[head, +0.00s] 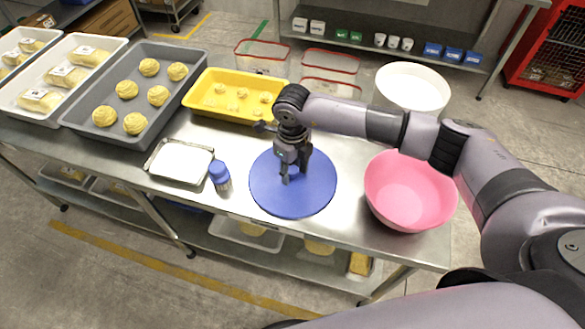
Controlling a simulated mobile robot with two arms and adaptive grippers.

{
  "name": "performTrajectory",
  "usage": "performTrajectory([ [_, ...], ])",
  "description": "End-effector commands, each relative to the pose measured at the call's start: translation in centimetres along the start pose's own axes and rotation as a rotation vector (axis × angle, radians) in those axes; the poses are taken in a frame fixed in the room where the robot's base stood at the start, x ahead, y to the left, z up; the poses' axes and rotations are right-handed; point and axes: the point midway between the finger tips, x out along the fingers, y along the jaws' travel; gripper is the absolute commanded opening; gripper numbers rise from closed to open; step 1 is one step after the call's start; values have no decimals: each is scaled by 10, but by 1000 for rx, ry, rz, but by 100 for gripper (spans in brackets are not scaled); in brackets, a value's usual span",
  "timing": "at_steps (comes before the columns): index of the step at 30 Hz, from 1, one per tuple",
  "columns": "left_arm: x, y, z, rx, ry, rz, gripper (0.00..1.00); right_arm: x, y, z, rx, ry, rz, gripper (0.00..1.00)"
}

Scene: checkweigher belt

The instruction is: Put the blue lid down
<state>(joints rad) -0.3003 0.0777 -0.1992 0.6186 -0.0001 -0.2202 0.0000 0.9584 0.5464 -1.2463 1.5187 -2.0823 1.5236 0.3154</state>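The blue lid (318,193) is a flat round disc at the front middle of the steel table (345,222). I cannot tell whether it rests on the steel or is held just above it. My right gripper (290,174) points down over the middle of the lid, its fingers at or just above the surface. The gripper hides the lid's centre, so a knob or a grip on it cannot be made out. My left gripper is not in view.
A pink bowl (410,192) stands right of the lid. A blue-capped jar (220,178) and a white-topped scale or tray (180,162) are to its left. Behind are a yellow tray (203,108), a grey dough tray (90,120) and a white bucket (412,88).

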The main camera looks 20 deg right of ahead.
Motion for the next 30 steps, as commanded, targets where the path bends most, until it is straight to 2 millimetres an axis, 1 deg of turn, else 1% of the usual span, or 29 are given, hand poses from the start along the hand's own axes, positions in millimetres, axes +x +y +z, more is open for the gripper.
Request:
performTrajectory([
  [3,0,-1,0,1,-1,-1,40,0,0,0,0,0,0,46],
  [10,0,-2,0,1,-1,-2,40,-1,0,0,0,0,0,46],
  [13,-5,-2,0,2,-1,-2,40,-5,0,0,0,0,0,46],
  [14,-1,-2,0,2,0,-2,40,-6,0,1,0,-2,-1,46],
  [17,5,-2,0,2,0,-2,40,-19,-1,2,0,-5,-1,46],
  [20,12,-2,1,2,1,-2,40,-39,-1,2,-1,-7,-2,46],
  [24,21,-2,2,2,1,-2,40,-70,-1,2,-1,-6,-3,46],
  [27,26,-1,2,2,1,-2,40,-90,-1,1,0,-6,-2,46],
  [30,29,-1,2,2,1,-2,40,-106,-1,1,-1,-3,-2,46],
])
